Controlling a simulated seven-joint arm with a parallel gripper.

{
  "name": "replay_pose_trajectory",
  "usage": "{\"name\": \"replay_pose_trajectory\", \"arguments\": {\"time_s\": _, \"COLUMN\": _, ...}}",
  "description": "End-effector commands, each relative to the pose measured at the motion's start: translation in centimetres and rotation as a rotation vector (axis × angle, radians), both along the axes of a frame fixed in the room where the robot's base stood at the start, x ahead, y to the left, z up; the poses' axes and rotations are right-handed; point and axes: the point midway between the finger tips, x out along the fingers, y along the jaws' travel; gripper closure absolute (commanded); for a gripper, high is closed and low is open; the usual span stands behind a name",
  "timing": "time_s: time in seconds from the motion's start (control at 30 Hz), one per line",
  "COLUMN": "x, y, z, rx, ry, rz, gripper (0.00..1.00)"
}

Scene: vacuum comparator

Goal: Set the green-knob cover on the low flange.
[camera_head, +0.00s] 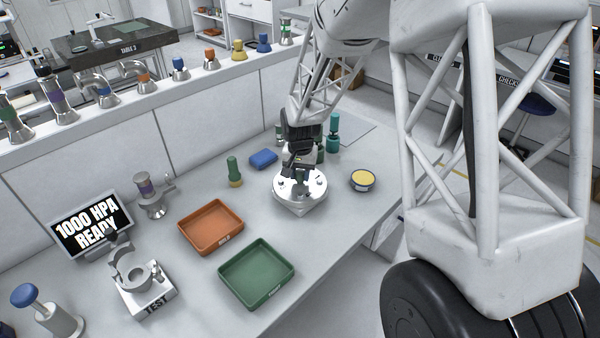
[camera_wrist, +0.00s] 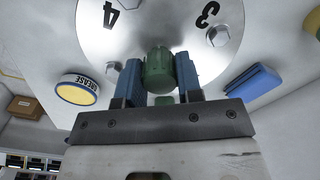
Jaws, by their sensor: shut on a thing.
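My gripper (camera_head: 300,168) is over the round metal plate (camera_head: 287,192) on the bench. In the wrist view its two blue fingers (camera_wrist: 160,82) are shut on a green knob (camera_wrist: 158,66), one finger on each side. The metal plate also shows there (camera_wrist: 105,45), marked 3 and 4, with bolt heads on it. The knob stands in front of the plate's edge. What is under the knob is hidden, and I cannot tell whether it touches the plate. I cannot make out which part is the low flange.
An orange tray (camera_head: 183,240) and a green tray (camera_head: 224,282) lie nearer. A blue block (camera_head: 263,158), a green-topped bottle (camera_head: 233,168) and a yellow-topped grease tin (camera_head: 362,180) stand around the plate. Teal bottles (camera_head: 333,130) stand behind. A TEST stand (camera_head: 150,300) is front left.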

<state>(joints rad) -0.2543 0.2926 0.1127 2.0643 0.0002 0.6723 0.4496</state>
Motion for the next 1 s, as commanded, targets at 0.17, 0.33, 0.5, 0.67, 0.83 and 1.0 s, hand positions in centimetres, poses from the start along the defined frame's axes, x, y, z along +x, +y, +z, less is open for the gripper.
{"name": "replay_pose_trajectory", "arguments": {"time_s": 0.17, "x": 0.04, "y": 0.00, "z": -0.29, "rx": 0.000, "ry": -0.001, "rz": 0.000, "gripper": 1.00}}
{"name": "replay_pose_trajectory", "arguments": {"time_s": 0.33, "x": 0.05, "y": 0.01, "z": -0.30, "rx": 0.001, "ry": -0.001, "rz": 0.000, "gripper": 1.00}}
{"name": "replay_pose_trajectory", "arguments": {"time_s": 0.5, "x": 0.04, "y": 0.01, "z": -0.31, "rx": 0.001, "ry": -0.001, "rz": 0.000, "gripper": 0.50}}
{"name": "replay_pose_trajectory", "arguments": {"time_s": 0.67, "x": 0.03, "y": 0.00, "z": -0.33, "rx": 0.000, "ry": -0.001, "rz": 0.000, "gripper": 0.37}}
{"name": "replay_pose_trajectory", "arguments": {"time_s": 0.83, "x": -0.02, "y": -0.01, "z": -0.40, "rx": 0.000, "ry": 0.000, "rz": 0.000, "gripper": 0.37}}
{"name": "replay_pose_trajectory", "arguments": {"time_s": 1.0, "x": 0.00, "y": 0.00, "z": -0.37, "rx": 0.000, "ry": 0.000, "rz": 0.000, "gripper": 0.37}}
